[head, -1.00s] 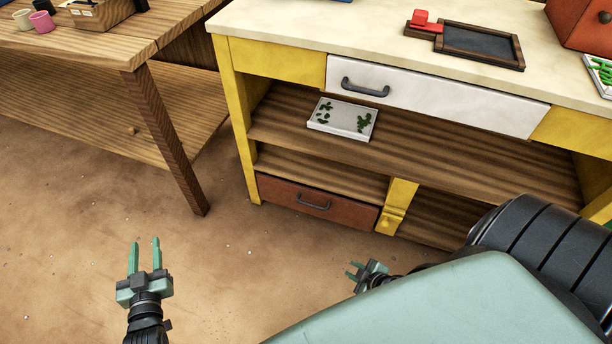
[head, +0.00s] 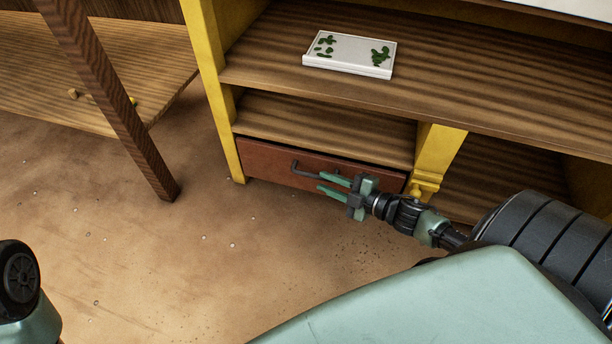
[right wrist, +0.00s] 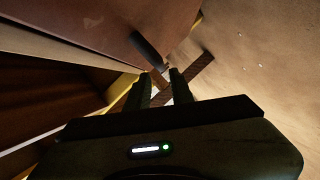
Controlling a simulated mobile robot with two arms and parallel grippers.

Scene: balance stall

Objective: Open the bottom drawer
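The bottom drawer (head: 262,160) has a reddish-brown front, low in the left part of the yellow stall, and looks shut. Its dark bar handle (head: 299,168) is partly behind my right gripper's fingers. My right gripper (head: 318,181) is open and empty in front of the drawer, fingers pointing left toward the handle. In the right wrist view the handle (right wrist: 148,48) lies just beyond the two separated fingertips (right wrist: 160,76), with the drawer front (right wrist: 85,18) at upper left. I cannot tell whether a finger touches it. My left gripper is out of view.
A yellow post (head: 440,152) stands right of the drawer. A white tray with green pieces (head: 349,68) sits on the shelf above. A wooden table leg (head: 112,105) stands to the left. The floor (head: 190,265) before the drawer is clear.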

